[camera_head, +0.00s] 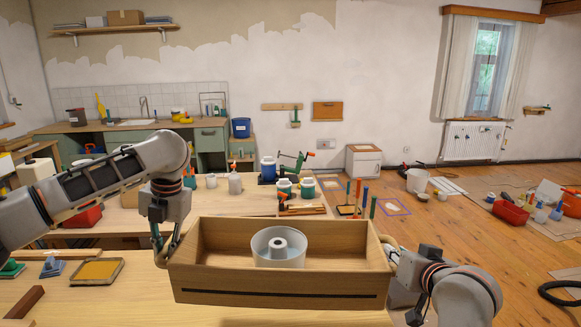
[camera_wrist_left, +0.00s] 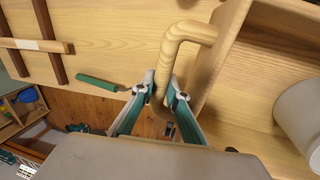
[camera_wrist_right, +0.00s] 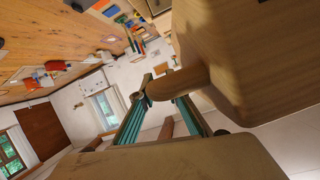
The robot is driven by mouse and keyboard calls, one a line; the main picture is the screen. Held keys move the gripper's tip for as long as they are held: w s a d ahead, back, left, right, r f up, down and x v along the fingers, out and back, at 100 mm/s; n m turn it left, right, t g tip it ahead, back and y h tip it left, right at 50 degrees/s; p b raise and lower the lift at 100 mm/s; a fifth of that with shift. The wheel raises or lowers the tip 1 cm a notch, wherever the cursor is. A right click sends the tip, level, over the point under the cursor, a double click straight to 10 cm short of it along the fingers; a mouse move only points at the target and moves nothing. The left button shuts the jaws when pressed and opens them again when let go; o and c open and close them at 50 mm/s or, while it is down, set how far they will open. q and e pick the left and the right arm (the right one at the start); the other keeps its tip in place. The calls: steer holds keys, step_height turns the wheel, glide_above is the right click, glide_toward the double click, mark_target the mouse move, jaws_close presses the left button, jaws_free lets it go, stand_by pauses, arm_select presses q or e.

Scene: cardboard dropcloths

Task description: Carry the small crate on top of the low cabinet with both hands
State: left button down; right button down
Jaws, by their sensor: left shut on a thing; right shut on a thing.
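The small crate (camera_head: 276,298) is a light wooden open box with a dark slot along its near side. It sits level at the near table, and I cannot tell whether it touches the tabletop. A pale round container (camera_head: 278,250) stands inside it. My left gripper (camera_wrist_left: 165,95) is shut on the crate's left bar handle (camera_wrist_left: 190,32). My right gripper (camera_wrist_right: 163,88) is shut on the right handle (camera_wrist_right: 180,83). The low cabinet (camera_head: 363,163), white with a wooden top, stands far off against the back wall, right of the picture's middle.
The near table (camera_head: 110,302) holds a yellow tray (camera_head: 97,271) at left. A second table (camera_head: 125,217) with pots and tools stands beyond the crate. Open wooden floor (camera_head: 450,240) lies to the right.

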steer(key=shift+w+r, duration=0.1)
steer(key=shift+r, duration=0.3)
